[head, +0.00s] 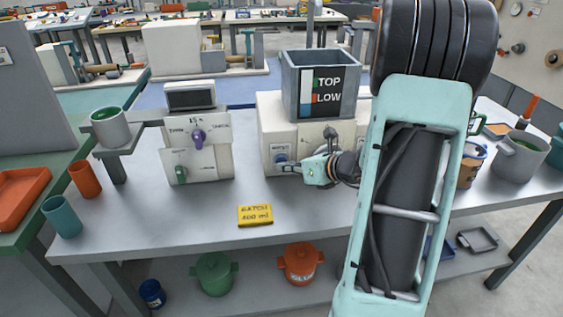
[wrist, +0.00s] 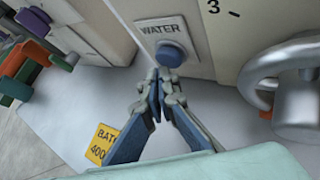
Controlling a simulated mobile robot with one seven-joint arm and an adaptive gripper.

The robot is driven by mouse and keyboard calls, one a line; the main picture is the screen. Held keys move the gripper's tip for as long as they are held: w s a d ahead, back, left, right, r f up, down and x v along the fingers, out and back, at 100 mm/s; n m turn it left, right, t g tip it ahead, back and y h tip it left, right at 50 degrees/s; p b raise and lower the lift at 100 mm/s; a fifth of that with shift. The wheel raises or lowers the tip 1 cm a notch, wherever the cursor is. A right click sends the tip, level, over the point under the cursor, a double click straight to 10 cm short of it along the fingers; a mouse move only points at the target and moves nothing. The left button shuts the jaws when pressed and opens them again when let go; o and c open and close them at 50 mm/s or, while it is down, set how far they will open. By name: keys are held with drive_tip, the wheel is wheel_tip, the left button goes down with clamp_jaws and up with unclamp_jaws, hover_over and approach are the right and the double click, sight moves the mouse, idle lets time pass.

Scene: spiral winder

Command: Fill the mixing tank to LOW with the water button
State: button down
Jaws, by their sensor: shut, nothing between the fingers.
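The mixing tank (head: 290,75) is a grey open box on a white machine body, with a black panel marked TOP and LOW. In the head view my gripper (head: 300,168) is at the button's right, partly hidden by my arm.
A yellow card (head: 255,215) reading BATCH 400 ml lies on the grey table. A scale unit with knobs (head: 197,140) and a grey pot (head: 110,127) stand left. A curved metal spout (wrist: 290,80) is right of the button.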

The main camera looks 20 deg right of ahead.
drive_tip(key=shift+s+a, duration=0.1)
drive_tip(key=shift+s, duration=0.25)
drive_tip(key=shift+s+a+b, duration=0.1)
drive_tip(key=shift+s+a, duration=0.15)
drive_tip(key=shift+s, duration=0.55)
drive_tip(key=shift+s+a+b, duration=0.1)
drive_tip(key=shift+s+a, duration=0.1)
drive_tip(key=shift+s, duration=0.6)
drive_tip(key=shift+s+a+b, duration=0.1)
drive_tip(key=shift+s+a, duration=0.15)
drive_tip(key=shift+s, duration=0.55)
idle(0.6)
drive_tip(key=shift+s+r+p, duration=0.1)
drive_tip(key=shift+s+p, duration=0.55)
drive_tip(key=shift+p, duration=0.6)
drive_tip(key=shift+s+a+p, duration=0.25)
drive_tip(key=shift+s+p, duration=0.45)
drive_tip(key=shift+p, duration=0.25)
drive_tip(key=shift+s+a+p, duration=0.3)
drive_tip(key=shift+s+p, duration=0.15)
drive_tip(key=shift+w, duration=0.1)
